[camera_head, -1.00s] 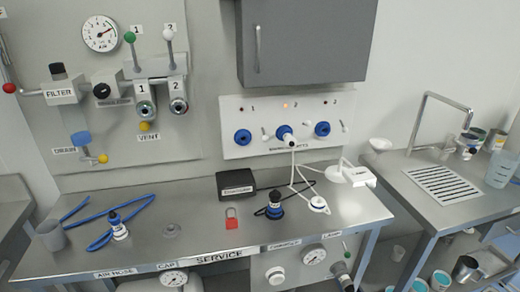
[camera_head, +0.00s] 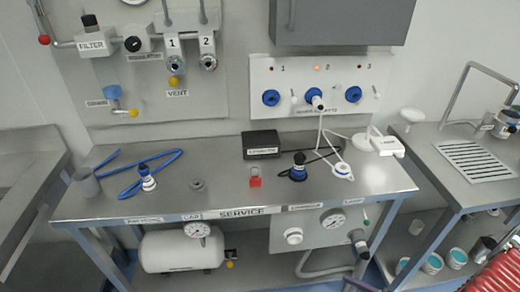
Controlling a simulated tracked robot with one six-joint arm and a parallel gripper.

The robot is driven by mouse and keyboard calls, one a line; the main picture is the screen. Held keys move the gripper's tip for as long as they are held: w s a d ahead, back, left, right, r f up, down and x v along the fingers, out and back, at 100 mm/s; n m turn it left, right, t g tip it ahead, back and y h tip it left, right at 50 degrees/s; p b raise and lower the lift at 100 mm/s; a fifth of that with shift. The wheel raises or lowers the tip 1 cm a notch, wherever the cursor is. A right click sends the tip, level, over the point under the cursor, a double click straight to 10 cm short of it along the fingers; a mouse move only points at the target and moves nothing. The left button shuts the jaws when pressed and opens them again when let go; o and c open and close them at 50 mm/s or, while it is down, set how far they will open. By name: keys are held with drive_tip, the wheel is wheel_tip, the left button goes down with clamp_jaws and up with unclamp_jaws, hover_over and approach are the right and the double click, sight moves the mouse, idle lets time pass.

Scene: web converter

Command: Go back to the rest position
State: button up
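My gripper is not visible in the head view, and no part of my arm can be made out. The service bench (camera_head: 225,200) stands in the middle. On it lie a blue air hose (camera_head: 128,190) with its plug (camera_head: 147,179), a grey cap (camera_head: 197,185), a red padlock (camera_head: 255,178), a black box (camera_head: 262,143) and a dark blue-based connector (camera_head: 298,169). A white plug is in the middle blue socket (camera_head: 315,97) of the wall panel, with its white cable running down to the bench.
A valve panel (camera_head: 150,85) is on the wall at left, and a grey cabinet (camera_head: 345,22) hangs above the sockets. A sink bench (camera_head: 480,190) stands at right. A white tank (camera_head: 180,250) sits under the service bench. A red ribbed object (camera_head: 498,270) is at the lower right.

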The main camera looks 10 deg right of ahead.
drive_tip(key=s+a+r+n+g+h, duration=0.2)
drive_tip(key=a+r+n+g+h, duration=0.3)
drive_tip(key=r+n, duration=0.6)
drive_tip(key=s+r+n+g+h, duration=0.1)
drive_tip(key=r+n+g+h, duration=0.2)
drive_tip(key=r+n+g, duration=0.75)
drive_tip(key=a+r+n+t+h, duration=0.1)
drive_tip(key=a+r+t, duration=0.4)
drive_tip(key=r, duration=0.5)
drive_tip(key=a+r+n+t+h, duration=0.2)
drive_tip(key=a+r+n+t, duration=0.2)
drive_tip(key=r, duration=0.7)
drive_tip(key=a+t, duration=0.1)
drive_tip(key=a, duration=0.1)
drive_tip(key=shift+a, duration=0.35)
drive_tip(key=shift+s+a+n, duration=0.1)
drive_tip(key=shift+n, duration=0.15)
